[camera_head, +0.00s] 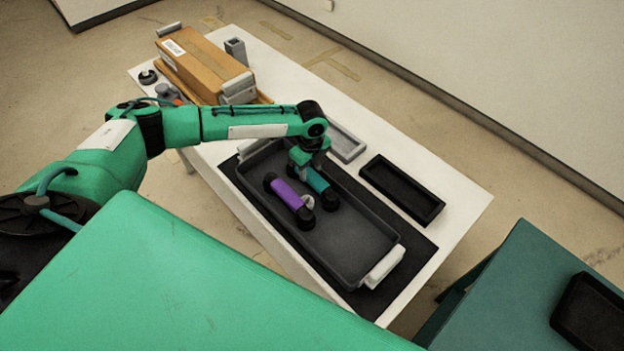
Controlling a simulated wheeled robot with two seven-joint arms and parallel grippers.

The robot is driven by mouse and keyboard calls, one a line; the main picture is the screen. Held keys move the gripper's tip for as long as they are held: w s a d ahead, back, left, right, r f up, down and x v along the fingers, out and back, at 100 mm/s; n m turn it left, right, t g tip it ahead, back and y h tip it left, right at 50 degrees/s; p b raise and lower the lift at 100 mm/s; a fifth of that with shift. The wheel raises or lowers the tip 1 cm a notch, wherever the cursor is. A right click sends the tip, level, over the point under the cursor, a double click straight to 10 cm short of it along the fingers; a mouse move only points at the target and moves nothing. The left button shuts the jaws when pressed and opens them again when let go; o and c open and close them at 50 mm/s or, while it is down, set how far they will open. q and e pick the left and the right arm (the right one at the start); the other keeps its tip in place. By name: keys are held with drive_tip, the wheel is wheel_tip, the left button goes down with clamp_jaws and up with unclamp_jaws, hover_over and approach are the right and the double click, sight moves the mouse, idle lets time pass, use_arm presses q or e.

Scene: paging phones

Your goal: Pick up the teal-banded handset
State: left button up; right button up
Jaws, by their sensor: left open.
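The teal-banded handset (317,181) lies in a dark grey tray (360,250), its black lower end showing and its upper end hidden under my gripper. A purple-banded handset (287,193) lies beside it on the left, roughly parallel, with black ends. My left gripper (304,166) points down at the upper end of the teal-banded handset and is open. I cannot tell whether its fingers touch the handset or are around it. My right gripper is not in view.
The tray sits on a dark mat (408,262) on a white table (452,195). A black shallow tray (402,190) and a grey tray (346,143) lie to the right. An orange-brown box (205,65) stands at the far end. A teal table (520,285) is at lower right.

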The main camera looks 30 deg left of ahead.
sight(312, 175)
use_arm(q)
drive_tip(key=shift+f+p, duration=0.25)
drive_tip(key=shift+p, duration=0.05)
drive_tip(key=f+p, duration=0.1)
drive_tip(key=f, duration=0.2)
drive_tip(key=shift+d+f+p, duration=0.15)
drive_tip(key=shift+d+p, duration=0.05)
drive_tip(key=shift+p, duration=0.1)
drive_tip(key=shift+w+f, duration=0.1)
drive_tip(key=shift+f, duration=0.6)
drive_tip(key=shift+c, duration=0.4)
drive_tip(key=c, duration=0.7)
drive_tip(key=shift+c, duration=0.6)
drive_tip(key=shift+r, duration=0.15)
